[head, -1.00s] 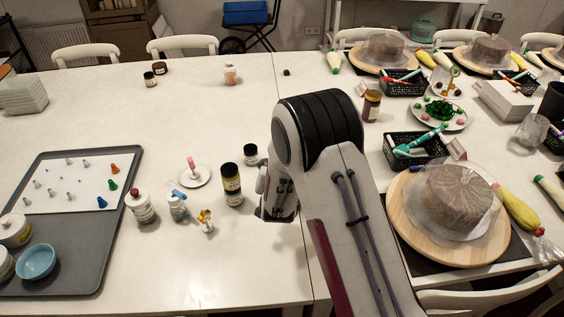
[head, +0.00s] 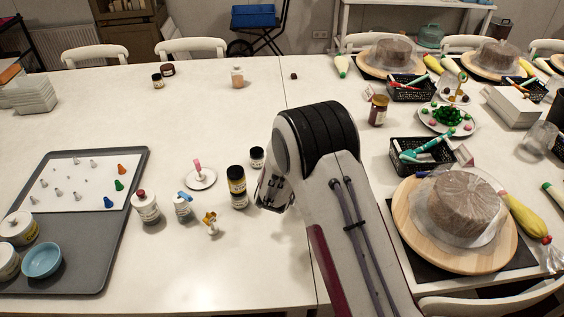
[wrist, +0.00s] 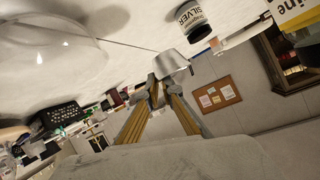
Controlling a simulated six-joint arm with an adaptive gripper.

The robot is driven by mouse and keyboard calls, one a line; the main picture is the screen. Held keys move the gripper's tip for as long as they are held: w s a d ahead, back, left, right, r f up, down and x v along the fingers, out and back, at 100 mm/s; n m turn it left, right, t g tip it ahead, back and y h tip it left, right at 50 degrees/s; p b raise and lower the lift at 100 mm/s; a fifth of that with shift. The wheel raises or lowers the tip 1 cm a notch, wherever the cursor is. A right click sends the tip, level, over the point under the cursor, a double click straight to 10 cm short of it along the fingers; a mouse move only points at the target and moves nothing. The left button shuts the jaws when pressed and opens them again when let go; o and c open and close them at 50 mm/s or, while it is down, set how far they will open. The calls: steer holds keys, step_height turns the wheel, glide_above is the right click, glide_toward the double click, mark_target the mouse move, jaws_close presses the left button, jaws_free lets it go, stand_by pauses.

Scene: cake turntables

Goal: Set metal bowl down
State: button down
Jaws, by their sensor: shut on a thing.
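The small metal bowl (wrist: 172,63) is in the wrist view, at the tips of my gripper (wrist: 157,90). My gripper's two fingers are shut on it by its near side. The bowl looks silvery and tapered. The wrist picture is strongly tilted, so I cannot tell how level the bowl is or whether it touches the table. The fingertips and the bowl are hidden there.
A dark-lidded jar (head: 257,158) stands close behind my gripper. A jar labelled SILVER (wrist: 192,20) is near the bowl in the wrist view. A wooden turntable (head: 420,220) with a wrapped cake is on the right. The table front (head: 210,275) is clear.

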steer(key=shift+f, duration=0.2)
steer(key=shift+f, duration=3.2)
steer(key=shift+f, duration=0.6)
steer(key=c, duration=2.2)
jaws_free()
steer(key=shift+o, duration=0.2)
steer(key=shift+s+r, duration=0.1)
steer(key=shift+v, duration=5.85)
steer(key=shift+r, duration=0.1)
